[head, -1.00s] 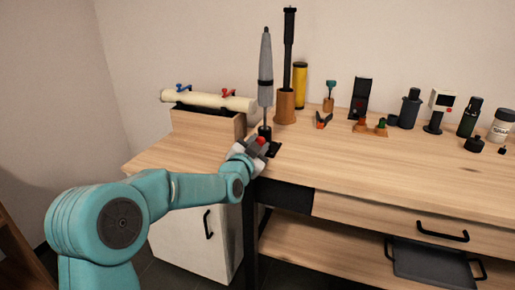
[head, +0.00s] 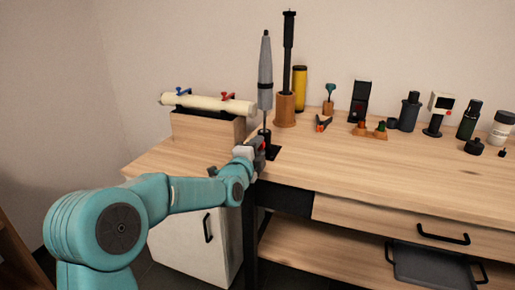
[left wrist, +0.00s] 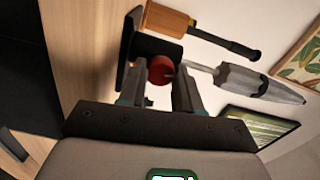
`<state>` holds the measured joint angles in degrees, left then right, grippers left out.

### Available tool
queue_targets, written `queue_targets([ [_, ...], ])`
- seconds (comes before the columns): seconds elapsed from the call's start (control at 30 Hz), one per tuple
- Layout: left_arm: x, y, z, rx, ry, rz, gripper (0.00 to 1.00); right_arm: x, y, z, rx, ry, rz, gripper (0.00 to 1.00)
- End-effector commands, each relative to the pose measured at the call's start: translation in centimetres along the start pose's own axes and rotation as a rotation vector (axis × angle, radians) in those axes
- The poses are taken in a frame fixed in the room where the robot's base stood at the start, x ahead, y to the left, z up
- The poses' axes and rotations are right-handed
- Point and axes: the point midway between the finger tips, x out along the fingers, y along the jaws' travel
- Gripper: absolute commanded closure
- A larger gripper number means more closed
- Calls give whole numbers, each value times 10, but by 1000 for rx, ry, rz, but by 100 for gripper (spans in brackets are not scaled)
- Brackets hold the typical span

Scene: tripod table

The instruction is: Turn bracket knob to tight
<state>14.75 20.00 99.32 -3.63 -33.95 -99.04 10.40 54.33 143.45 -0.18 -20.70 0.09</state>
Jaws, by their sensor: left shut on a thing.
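The red bracket knob (left wrist: 159,69) sits between the two fingers of my left gripper (left wrist: 161,82) in the left wrist view. The gripper is shut on it. In the head view my left gripper (head: 257,148) is at the table's left front corner, and only a bit of red knob (head: 262,145) shows past the fingers. The black bracket (head: 273,153) is on the table edge, and it also shows in the left wrist view (left wrist: 152,43). A folded grey umbrella (head: 265,72) stands upright at the bracket. Any tightness mark on the knob cannot be made out. My right gripper is out of view.
A tall black-handled tool stands in a wooden holder (head: 285,110) close behind the bracket. A wooden box (head: 205,127) with a cream pipe (head: 205,103) and valves is at the left. The table's front right (head: 400,170) is clear.

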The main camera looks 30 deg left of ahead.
Motion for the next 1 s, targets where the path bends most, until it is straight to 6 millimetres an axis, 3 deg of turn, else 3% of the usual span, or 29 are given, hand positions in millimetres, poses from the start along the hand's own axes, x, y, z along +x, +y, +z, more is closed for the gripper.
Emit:
queue_targets([
  [0.33, 0, 1, 0, 141, -1, 1, 97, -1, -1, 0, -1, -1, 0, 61],
  [0.9, 0, 0, 0, 167, -1, 0, 97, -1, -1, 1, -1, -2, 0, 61],
  [0.93, 0, 0, 0, 167, -1, 0, 57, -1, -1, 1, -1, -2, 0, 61],
  [1.0, 0, 0, 0, 167, -1, 0, 41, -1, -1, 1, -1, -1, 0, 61],
])
